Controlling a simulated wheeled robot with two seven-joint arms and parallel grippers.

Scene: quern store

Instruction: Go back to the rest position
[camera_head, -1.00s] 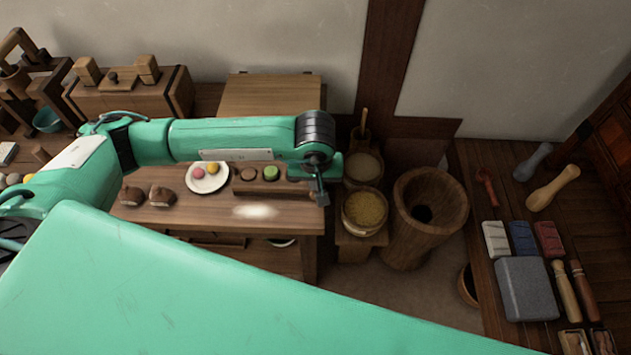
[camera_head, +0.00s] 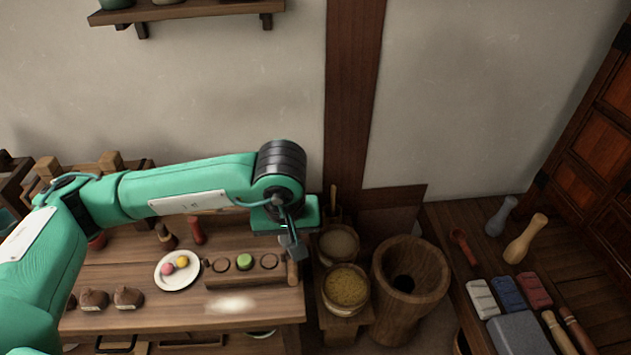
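My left gripper (camera_head: 291,243) is at the end of the teal arm that comes in from the left. It points down over the right end of the low wooden table (camera_head: 150,318). It is small and partly hidden by the wrist, so I cannot tell whether its fingers are open or shut, and I see nothing held in it. My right gripper is not in view.
On the table are a white plate (camera_head: 178,283) with a pink and a yellow ball, a wooden holder (camera_head: 240,280) with a green ball, and brown lumps (camera_head: 128,297). Baskets of grain (camera_head: 346,288) and a wooden mortar (camera_head: 408,285) stand right. A shelf (camera_head: 185,12) hangs above.

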